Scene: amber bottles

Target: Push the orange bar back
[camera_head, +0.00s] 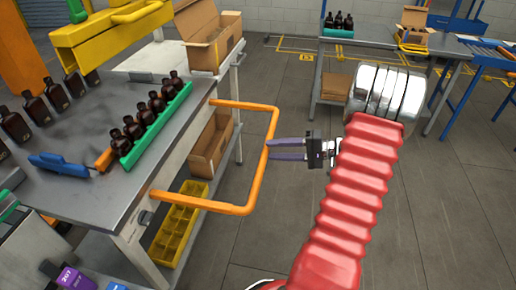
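The orange bar (231,208) is a U-shaped rail sticking out from the right side of the grey worktable (80,195). Its outer stretch runs from upper right to lower left over the floor. My gripper (269,149) points left, with its two greyish-purple fingers apart and their tips at the outer stretch of the bar. Nothing shows held between them. I cannot tell whether the tips touch the bar or only overlap it in the picture. My red ribbed arm (345,205) is to the right of the bar.
Amber bottles (134,130) stand along a green rack (160,122) on the worktable, with more bottles at left. A blue tool (58,164) lies there. Cardboard boxes (208,40) and a yellow bin (175,222) are nearby. Another table (390,40) stands behind. Floor (455,215) at right is clear.

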